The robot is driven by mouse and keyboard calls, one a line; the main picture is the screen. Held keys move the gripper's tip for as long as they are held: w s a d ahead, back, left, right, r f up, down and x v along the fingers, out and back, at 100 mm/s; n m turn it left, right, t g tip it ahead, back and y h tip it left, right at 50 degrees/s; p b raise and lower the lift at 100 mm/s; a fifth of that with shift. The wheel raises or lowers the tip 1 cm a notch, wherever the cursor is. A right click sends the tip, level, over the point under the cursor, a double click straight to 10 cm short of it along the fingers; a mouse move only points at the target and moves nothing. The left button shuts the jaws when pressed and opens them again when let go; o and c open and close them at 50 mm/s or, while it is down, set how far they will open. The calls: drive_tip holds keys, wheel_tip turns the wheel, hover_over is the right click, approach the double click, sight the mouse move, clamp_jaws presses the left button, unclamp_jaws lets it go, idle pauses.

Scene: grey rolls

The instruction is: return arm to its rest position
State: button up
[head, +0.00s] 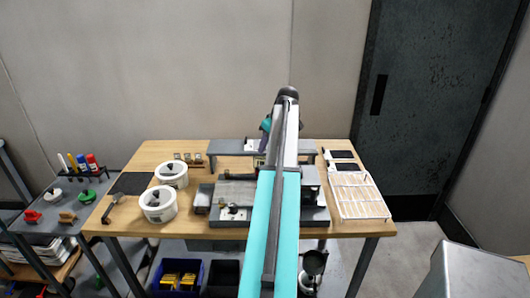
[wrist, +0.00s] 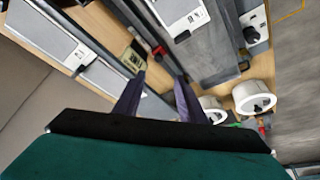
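My arm (head: 270,225) reaches forward from the bottom of the head view, over the middle of the wooden table (head: 130,225). Its far end is a dark joint above the table's back part, with a teal piece partly hidden behind the arm. In the wrist view my gripper (wrist: 160,78) has its two dark fingers apart with nothing between them. It hangs over the table, and grey equipment shows beyond the fingers. I cannot tell its height above the table.
Two white rolls (head: 157,204) stand on the table's left. A grey machine (head: 230,215) lies under my arm, with a grey raised shelf (head: 225,147) behind it. A white rack (head: 358,197) lies at right. A side cart (head: 40,222) stands left. Grey box (head: 470,270) lower right.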

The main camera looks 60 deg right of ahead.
drive_tip(key=shift+s+r, duration=0.15)
drive_tip(key=shift+r, duration=0.3)
drive_tip(key=shift+a, duration=0.1)
